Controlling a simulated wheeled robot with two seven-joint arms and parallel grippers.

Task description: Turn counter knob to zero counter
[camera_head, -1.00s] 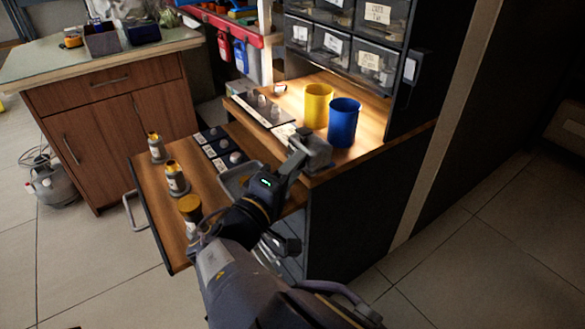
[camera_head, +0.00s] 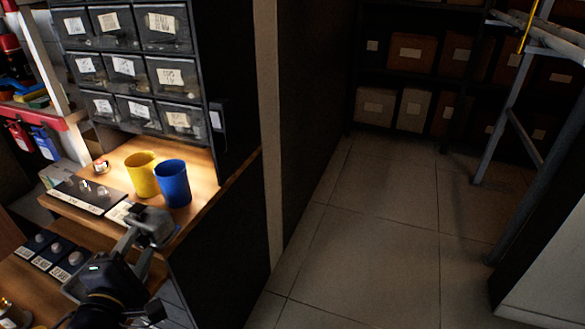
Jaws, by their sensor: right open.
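My right gripper (camera_head: 138,246) reaches up from the lower left, at the front edge of the wooden bench top (camera_head: 205,185). Its jaws are open. A small grey block-like device (camera_head: 152,224) sits at the bench edge by the fingertips; it may be the counter. Its knob and reading are too dark and small to make out, and I cannot tell whether the fingers touch it. My left gripper is not in view.
A yellow cup (camera_head: 141,175) and a blue cup (camera_head: 173,184) stand just behind the fingers. A strip with several knobs (camera_head: 86,196) lies left of them. Labelled drawers (camera_head: 165,75) rise behind. Open tiled floor (camera_head: 370,240) lies to the right.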

